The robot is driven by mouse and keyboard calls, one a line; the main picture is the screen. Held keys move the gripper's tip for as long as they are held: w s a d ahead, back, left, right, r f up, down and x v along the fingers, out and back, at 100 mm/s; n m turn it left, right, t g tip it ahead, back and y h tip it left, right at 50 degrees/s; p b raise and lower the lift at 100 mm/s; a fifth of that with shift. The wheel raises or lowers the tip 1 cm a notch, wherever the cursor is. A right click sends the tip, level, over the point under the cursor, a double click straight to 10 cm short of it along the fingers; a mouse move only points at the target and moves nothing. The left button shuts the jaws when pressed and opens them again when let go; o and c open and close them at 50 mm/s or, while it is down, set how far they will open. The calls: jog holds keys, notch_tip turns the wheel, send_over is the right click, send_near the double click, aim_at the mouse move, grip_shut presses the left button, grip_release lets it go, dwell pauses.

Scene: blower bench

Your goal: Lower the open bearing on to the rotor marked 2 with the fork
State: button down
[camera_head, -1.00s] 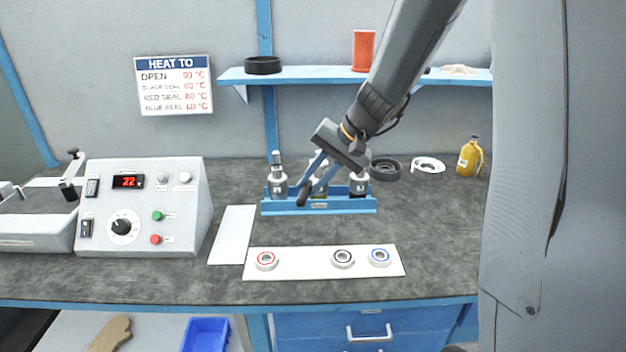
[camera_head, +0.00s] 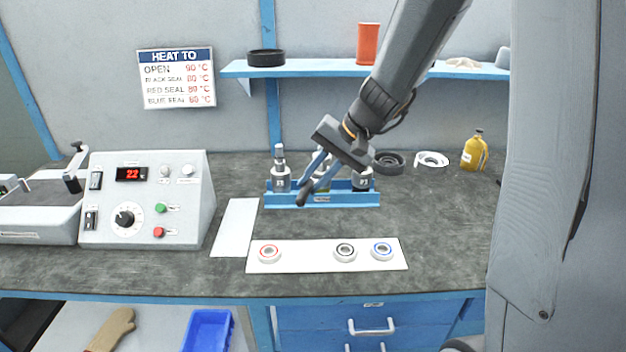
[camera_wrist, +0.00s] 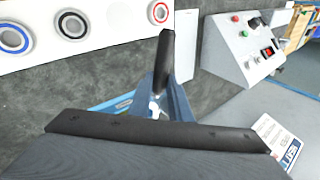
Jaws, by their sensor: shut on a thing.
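My gripper (camera_head: 320,172) has blue fingers, shut on a dark handle (camera_head: 304,194), taken as the fork's; the handle also shows in the wrist view (camera_wrist: 166,62). The fork's far end is hidden, and I cannot make out the open bearing. The gripper is in front of the blue rack (camera_head: 290,202), covering its middle. Upright metal rotors stand in the rack: a left rotor (camera_head: 280,178) with a taller stepped shaft and a right rotor (camera_head: 363,181). A middle one is mostly hidden behind my gripper. Their number marks are too small to read surely.
A white mat (camera_head: 305,258) in front holds red-ringed (camera_head: 269,252), black-ringed (camera_head: 345,252) and blue-ringed (camera_head: 382,250) bearings. A heater box (camera_head: 145,200) stands left, beside a bare white plate (camera_head: 234,227). A dark ring, white roll and yellow bottle (camera_head: 474,150) stand behind right.

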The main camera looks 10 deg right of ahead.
jog(key=shift+r, duration=0.15)
jog(key=shift+s+a+r+p, duration=0.15)
jog(key=shift+s+r+p, duration=0.15)
jog(key=shift+r+p, duration=0.45)
jog(key=shift+s+a+r+p, duration=0.15)
jog(key=shift+s+r+p, duration=0.25)
jog(key=shift+r, duration=0.45)
jog(key=shift+s+a+r+p, duration=0.15)
jog(key=shift+s+r+p, duration=0.05)
jog(key=shift+r+p, duration=0.6)
